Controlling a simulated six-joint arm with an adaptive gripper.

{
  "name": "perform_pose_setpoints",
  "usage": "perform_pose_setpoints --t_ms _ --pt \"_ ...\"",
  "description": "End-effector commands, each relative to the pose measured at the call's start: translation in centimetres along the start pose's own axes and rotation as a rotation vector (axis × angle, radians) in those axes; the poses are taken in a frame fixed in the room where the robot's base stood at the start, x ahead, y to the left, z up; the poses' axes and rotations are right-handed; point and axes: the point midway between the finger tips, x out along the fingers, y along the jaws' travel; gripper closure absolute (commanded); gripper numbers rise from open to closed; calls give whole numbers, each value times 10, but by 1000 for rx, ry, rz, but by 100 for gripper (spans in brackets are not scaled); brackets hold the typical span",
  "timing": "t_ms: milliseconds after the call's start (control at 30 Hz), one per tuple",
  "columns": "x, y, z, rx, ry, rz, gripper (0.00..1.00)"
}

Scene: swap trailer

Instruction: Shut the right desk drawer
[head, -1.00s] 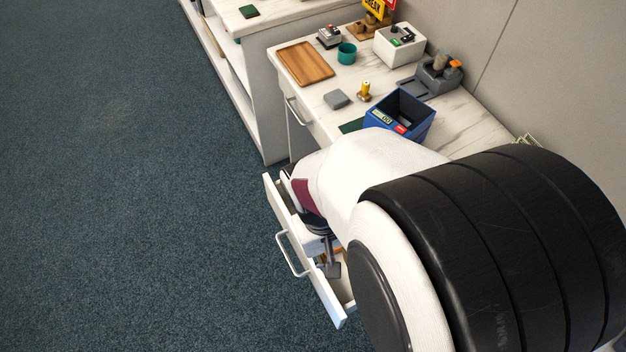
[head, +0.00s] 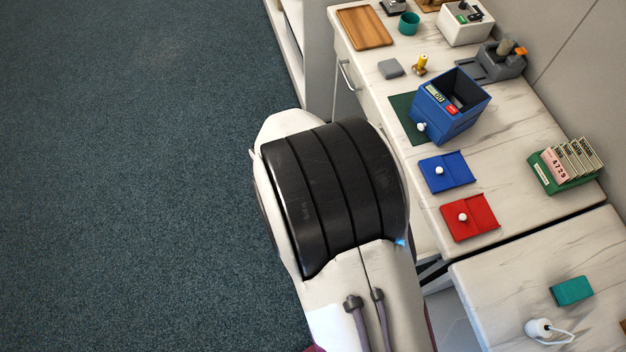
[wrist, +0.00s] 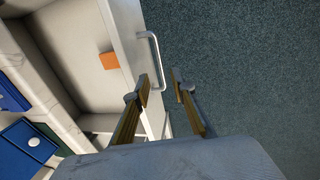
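The right desk drawer (wrist: 80,58) shows in the wrist view, white and pulled out, so its inside is visible. Its front panel (wrist: 128,40) carries a pale bar handle (wrist: 154,58). An orange item (wrist: 109,60) lies inside, close to the front panel. My gripper (wrist: 161,86) is open, with its two fingers apart near the handle end of the panel. One finger appears over the panel and the other over the carpet. I cannot tell whether either touches. In the head view my arm hides the drawer and gripper.
The desk top (head: 520,130) holds a blue bin (head: 450,115), blue (head: 450,175) and red (head: 475,222) flat pieces, and a green card rack (head: 565,165). Another desk handle (head: 345,75) is farther back. Open carpet (head: 130,180) lies to the left.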

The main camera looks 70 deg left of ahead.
Motion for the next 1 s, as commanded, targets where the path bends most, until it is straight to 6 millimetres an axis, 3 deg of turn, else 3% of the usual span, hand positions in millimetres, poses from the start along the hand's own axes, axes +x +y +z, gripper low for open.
perform_pose_setpoints --t_ms 567,1000 --pt "7 0 1 4 -3 0 75" --pt "50 0 2 4 -5 0 75"
